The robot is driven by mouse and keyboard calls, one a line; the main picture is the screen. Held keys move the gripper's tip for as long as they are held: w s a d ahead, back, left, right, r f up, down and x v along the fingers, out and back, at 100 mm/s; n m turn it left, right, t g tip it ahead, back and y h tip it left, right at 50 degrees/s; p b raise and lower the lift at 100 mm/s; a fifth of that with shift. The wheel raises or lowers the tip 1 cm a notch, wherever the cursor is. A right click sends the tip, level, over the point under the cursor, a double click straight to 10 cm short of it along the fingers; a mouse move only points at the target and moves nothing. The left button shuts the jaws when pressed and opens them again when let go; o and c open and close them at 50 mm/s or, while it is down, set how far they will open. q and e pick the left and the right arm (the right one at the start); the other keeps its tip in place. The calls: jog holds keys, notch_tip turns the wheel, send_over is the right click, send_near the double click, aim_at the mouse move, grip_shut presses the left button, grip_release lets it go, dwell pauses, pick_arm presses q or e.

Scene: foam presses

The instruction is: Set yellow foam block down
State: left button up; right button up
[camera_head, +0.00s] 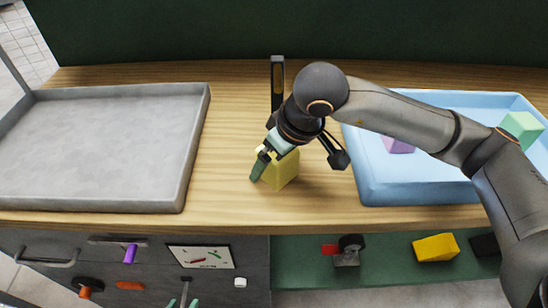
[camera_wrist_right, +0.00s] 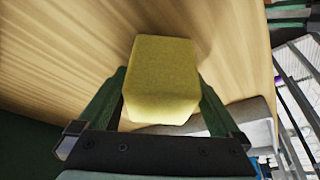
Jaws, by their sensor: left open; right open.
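The yellow foam block (camera_head: 286,168) sits on the wooden table between the grey tray and the blue tray. It also shows in the right wrist view (camera_wrist_right: 160,85), resting against the wood grain. My right gripper (camera_head: 268,168) is open around the block, with one green finger on each side; it also frames the block in the right wrist view (camera_wrist_right: 162,78). Whether either finger touches it I cannot tell. My left gripper (camera_head: 183,303) is open and empty at the bottom edge of the head view, low in front of the table; only its green fingertips show.
The empty grey tray (camera_head: 196,140) lies on the left of the table (camera_head: 235,120). The blue tray (camera_head: 420,192) on the right holds a purple block (camera_head: 398,146) and a green block (camera_head: 521,127). A dark upright post (camera_head: 277,80) rises behind my right gripper. Bare wood surrounds the block.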

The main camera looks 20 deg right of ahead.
jog(key=shift+r, duration=0.25)
jog(key=p+v, duration=0.1)
jog(key=v, duration=1)
jog(key=shift+s+r, duration=0.2)
jog(key=shift+r, duration=0.15)
